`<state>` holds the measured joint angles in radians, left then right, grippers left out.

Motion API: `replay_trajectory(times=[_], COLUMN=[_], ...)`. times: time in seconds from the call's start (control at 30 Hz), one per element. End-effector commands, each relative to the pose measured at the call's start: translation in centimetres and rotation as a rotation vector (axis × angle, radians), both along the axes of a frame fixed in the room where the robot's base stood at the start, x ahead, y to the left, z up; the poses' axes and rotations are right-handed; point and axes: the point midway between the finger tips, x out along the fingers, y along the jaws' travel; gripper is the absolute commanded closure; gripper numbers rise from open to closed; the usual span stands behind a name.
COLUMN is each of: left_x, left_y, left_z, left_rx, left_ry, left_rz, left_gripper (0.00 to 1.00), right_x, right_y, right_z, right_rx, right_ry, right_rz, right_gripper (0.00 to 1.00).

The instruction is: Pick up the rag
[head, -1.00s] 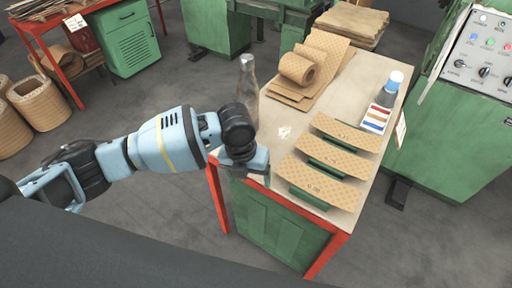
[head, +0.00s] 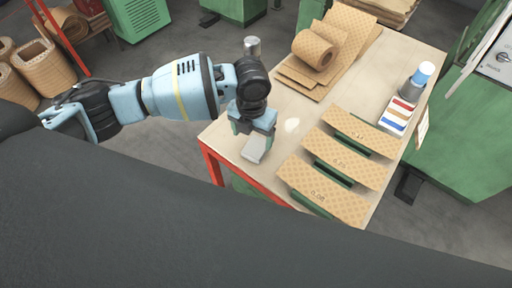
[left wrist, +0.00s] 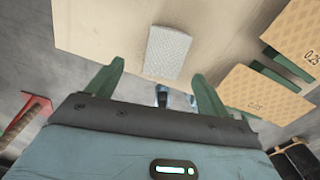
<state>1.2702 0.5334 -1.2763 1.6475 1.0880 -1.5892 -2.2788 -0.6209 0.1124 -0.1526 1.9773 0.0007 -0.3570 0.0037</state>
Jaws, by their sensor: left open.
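The rag, a light grey folded cloth with a fine texture, lies flat near the table's left front corner. It shows in the head view (head: 254,150), partly hidden by my left gripper, and in the left wrist view (left wrist: 167,52). My left gripper (head: 252,131) points down over the table just beside the rag. Its green fingers (left wrist: 157,82) are apart with nothing held between them. In the left wrist view the rag lies beyond the fingertips, roughly in line with the gap. My right gripper is out of view.
The table (head: 232,150) holds several curved patterned boards (head: 340,160) to the right of the rag. A patterned roll (head: 314,50) lies on sheets at the back.

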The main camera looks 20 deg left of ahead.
Motion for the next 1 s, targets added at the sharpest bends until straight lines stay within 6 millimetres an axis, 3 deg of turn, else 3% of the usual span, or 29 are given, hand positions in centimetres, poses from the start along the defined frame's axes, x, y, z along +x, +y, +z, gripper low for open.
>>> replay_trajectory(times=[0.23,0.57,0.87,1.0], left_x=[0.0,-0.2,-0.2,-0.2], left_y=[-0.2,-0.7,-0.7,-0.7], left_z=[-0.9,-5.1,-5.5,-5.5], left_rx=[0.001,0.0,0.0,0.0], left_ry=[-0.001,0.0,-0.002,-0.002], left_rz=[0.0,-0.001,-0.001,-0.001], left_gripper=[0.2,0.2,0.2,0.37], right_x=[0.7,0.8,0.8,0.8], right_y=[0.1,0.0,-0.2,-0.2], right_z=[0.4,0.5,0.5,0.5], right_rx=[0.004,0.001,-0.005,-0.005], right_ry=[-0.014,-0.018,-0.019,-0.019], right_rz=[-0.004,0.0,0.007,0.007], right_gripper=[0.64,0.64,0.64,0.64])
